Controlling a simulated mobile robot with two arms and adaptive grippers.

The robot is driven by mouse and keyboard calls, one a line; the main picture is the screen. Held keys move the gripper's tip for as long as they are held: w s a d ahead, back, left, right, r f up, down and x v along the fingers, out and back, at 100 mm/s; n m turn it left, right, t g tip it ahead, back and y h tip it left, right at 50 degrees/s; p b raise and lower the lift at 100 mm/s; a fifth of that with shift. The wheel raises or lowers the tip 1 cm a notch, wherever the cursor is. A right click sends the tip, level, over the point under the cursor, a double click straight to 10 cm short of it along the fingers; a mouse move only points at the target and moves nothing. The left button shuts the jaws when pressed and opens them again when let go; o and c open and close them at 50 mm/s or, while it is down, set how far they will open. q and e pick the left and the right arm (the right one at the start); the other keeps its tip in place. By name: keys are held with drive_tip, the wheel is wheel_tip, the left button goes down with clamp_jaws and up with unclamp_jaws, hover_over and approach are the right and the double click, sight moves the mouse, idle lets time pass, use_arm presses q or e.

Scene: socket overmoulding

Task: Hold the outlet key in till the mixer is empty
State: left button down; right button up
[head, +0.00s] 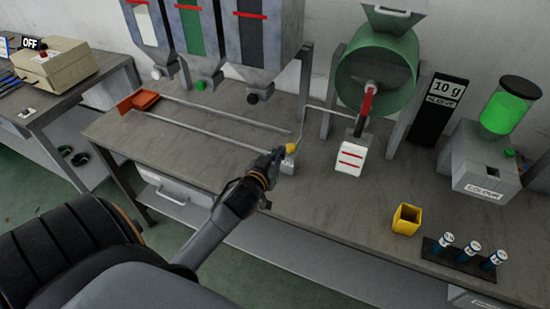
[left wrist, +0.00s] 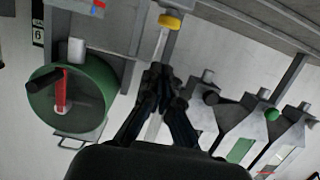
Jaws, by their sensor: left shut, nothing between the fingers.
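The mixer is a green drum (head: 390,75) on grey stands with a red bar (head: 367,103) across its front; it shows upside down in the left wrist view (left wrist: 95,115). A yellow key (head: 291,148) sits on a small grey block left of the mixer; it also shows in the left wrist view (left wrist: 169,21). My left gripper (head: 278,154) is shut and empty, its tips close to the yellow key. In the left wrist view the tips (left wrist: 161,70) appear short of the key; contact cannot be told. The drum's contents are hidden. My right gripper is out of view.
A white block with red lines (head: 350,160) stands below the mixer. Three hoppers (head: 262,40) hang at the back left above rails and an orange tray (head: 138,102). A yellow cup (head: 406,219), a vial rack (head: 462,257) and a colour dispenser (head: 484,160) stand to the right.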

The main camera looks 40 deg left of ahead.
use_arm(q)
drive_tip(key=v, duration=0.2)
drive_tip(key=shift+s+d+r, duration=0.15)
drive_tip(key=shift+s+r, duration=0.05)
drive_tip(key=shift+s, duration=0.15)
drive_tip(key=shift+w, duration=0.1)
idle(1.1)
